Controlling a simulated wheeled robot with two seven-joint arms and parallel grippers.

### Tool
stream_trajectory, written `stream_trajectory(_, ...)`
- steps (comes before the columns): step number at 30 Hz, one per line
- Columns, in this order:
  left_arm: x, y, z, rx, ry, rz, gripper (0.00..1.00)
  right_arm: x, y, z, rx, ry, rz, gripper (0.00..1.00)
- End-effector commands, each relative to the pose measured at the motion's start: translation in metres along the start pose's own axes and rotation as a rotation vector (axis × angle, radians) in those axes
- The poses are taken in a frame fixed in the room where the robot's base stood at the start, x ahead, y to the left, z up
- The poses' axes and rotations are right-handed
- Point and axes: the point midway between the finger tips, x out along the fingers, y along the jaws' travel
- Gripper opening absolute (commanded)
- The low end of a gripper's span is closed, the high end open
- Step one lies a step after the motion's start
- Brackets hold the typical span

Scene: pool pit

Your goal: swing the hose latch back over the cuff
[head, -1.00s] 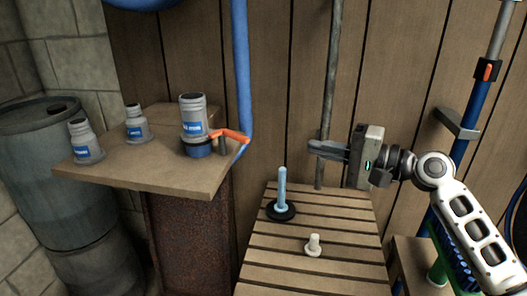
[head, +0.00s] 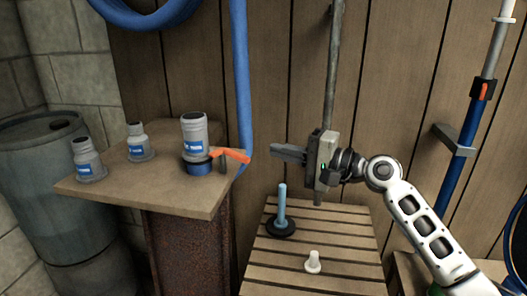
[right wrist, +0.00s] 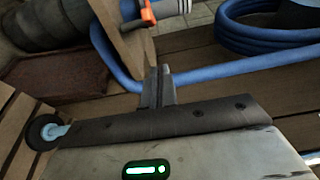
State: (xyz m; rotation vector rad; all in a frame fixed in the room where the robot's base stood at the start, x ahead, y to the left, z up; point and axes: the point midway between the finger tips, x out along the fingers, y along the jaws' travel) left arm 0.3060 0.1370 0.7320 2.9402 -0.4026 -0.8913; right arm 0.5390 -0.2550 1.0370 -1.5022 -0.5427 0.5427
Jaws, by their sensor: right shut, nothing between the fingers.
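The orange hose latch (head: 232,155) sticks out to the right from the blue cuff (head: 197,166) at the table's right edge. A grey fitting with a blue label (head: 194,134) stands upright in the cuff. In the right wrist view the latch (right wrist: 148,10) shows at the top, beyond my fingers. My right gripper (head: 275,152) is shut and empty, to the right of the latch and apart from it, pointing left. Its fingers also show in the right wrist view (right wrist: 158,88). My left gripper is not in view.
Two smaller grey fittings (head: 139,142) (head: 87,158) stand on the left of the table (head: 130,180). A blue hose (head: 241,80) hangs just behind the latch. A slatted bench (head: 315,245) holds a blue-handled plunger (head: 282,210) and a white peg (head: 313,262). A grey pipe (head: 334,60) runs behind my gripper.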

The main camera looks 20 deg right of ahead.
Motion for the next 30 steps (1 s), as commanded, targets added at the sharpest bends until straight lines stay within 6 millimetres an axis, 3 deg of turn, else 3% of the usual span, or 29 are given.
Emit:
stream_trajectory(3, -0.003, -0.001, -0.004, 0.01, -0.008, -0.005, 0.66, 0.02, -0.003, 0.005, 0.002, -0.003, 0.0, 0.0)
stream_trajectory(12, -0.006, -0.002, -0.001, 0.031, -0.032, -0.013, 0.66, 0.026, 0.0, 0.037, 0.001, 0.0, 0.0, 0.0)
stream_trajectory(25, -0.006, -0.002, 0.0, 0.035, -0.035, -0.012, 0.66, 0.027, 0.0, 0.039, 0.001, 0.001, 0.0, 0.0)
stream_trajectory(30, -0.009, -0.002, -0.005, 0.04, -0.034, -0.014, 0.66, 0.043, -0.002, 0.043, 0.002, 0.006, -0.002, 0.0)
